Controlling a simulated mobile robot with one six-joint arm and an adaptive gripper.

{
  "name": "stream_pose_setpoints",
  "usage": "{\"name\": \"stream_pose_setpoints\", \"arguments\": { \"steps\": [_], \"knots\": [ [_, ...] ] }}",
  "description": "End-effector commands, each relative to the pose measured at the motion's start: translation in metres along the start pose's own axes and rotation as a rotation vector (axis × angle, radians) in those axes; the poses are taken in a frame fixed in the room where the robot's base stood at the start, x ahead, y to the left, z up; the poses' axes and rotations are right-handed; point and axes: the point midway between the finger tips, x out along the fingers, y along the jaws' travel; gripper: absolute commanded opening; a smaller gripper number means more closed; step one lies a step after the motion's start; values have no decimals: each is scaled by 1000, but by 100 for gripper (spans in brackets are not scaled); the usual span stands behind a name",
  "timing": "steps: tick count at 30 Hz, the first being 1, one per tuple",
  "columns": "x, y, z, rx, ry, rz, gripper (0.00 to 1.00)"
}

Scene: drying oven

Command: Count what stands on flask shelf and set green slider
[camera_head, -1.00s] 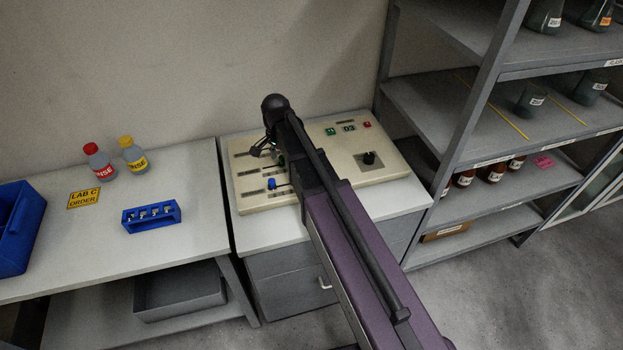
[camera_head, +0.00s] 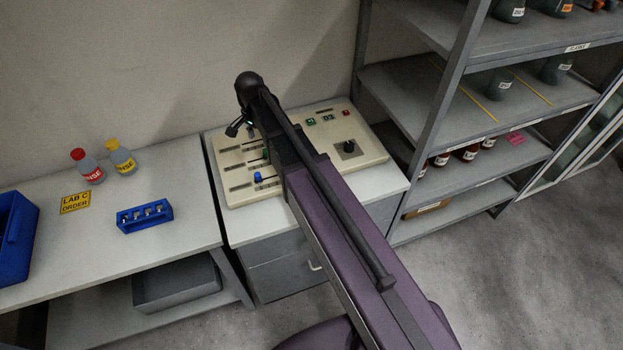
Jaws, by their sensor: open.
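The cream control panel (camera_head: 236,196) sits on a grey cabinet. It has slider slots on its left; a green slider (camera_head: 265,154) shows partly beside my arm, and a blue slider (camera_head: 257,177) is nearer. My gripper (camera_head: 234,128) is open and empty over the panel's far left part, above and left of the green slider. My arm hides part of the slots. On the rack at right, a shelf with a label that seems to read flask (camera_head: 577,48) bears dark flasks (camera_head: 510,10), cut off by the top edge. The shelf below also bears dark flasks (camera_head: 555,69) and yellow lines.
The panel also has a black knob (camera_head: 348,147), a green button (camera_head: 311,121), a red button (camera_head: 346,113) and a small display. Brown bottles (camera_head: 466,153) stand on a lower shelf. The left bench (camera_head: 180,235) holds two rinse bottles (camera_head: 121,158), a sign and a blue rack (camera_head: 144,216).

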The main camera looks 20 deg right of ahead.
Motion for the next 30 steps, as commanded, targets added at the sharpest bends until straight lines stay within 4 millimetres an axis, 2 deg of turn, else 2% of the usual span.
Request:
{"name": "stream_pose_setpoints", "arguments": {
  "steps": [1, 18, 29, 30],
  "knots": [
    [-9, 0, 0, 0, 0, 0, 64],
    [-55, 0, 0, 0, 0, 0, 64],
    [-74, 0, 0, 0, 0, 0, 64],
    [-68, 4, 0, -9, 0, 0, 64]
  ]
}}
